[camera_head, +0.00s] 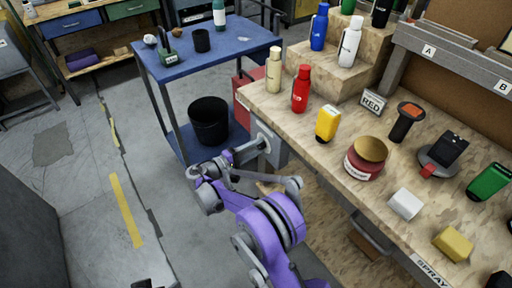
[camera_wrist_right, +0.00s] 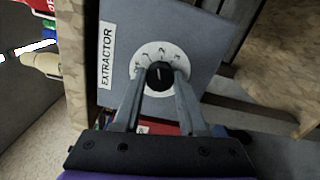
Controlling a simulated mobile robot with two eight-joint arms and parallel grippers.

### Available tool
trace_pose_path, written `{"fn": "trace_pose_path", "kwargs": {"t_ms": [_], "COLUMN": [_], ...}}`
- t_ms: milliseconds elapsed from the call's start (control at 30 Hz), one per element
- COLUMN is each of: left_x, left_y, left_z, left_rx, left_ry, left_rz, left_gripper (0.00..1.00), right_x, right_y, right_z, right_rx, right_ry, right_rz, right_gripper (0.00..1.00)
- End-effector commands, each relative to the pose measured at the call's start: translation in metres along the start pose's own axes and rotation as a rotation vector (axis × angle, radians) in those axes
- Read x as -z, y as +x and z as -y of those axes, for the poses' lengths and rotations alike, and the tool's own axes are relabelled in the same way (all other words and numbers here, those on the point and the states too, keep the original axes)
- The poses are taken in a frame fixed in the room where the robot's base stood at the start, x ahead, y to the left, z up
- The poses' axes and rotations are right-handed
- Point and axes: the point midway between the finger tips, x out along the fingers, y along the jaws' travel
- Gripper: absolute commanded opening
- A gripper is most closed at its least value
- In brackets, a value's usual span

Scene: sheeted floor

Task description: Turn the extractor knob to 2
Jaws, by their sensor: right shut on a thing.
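The extractor knob (camera_wrist_right: 160,75) is black and round, with a pale mark on its face. It sits on a white numbered dial (camera_wrist_right: 142,63) on a grey box beside a label reading EXTRACTOR (camera_wrist_right: 108,56). In the right wrist view the mark points roughly up the picture, toward the numerals; exactly which number it meets is too small to tell. My right gripper (camera_wrist_right: 160,84) is shut on the knob, one finger on each side. In the head view the right gripper (camera_head: 262,143) reaches the grey box (camera_head: 270,142) at the workbench's side; the knob is hidden there.
The workbench (camera_head: 300,122) holds several bottles, a red jar (camera_head: 364,160) and small blocks above the box. A blue cart (camera_head: 230,47) with a black bin (camera_head: 209,120) stands behind the right gripper.

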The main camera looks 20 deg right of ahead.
Motion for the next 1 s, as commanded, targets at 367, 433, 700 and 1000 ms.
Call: {"fn": "trace_pose_path", "kwargs": {"t_ms": [367, 433, 700, 1000], "left_x": [0.0004, 0.0004, 0.0004, 0.0004], "left_y": [-0.0012, -0.0013, -0.0014, -0.0014], "left_z": [0.0000, 0.0000, 0.0000, 0.0000], "left_rx": [0.000, 0.000, 0.000, 0.000], "left_ry": [0.000, 0.000, 0.000, 0.000], "left_rz": [0.000, 0.000, 0.000, 0.000], "left_gripper": [0.95, 0.95, 0.95, 0.95], "right_x": [0.0002, 0.0002, 0.0002, 0.0003], "right_y": [-0.0006, -0.0006, -0.0006, -0.0006], "right_z": [0.0005, 0.0006, 0.0006, 0.0006], "right_rx": [0.001, 0.001, 0.001, 0.001], "right_ry": [0.185, 0.201, 0.224, 0.223], "right_rz": [-0.001, -0.001, -0.001, -0.001], "right_gripper": [0.00, 0.00, 0.00, 0.45]}}
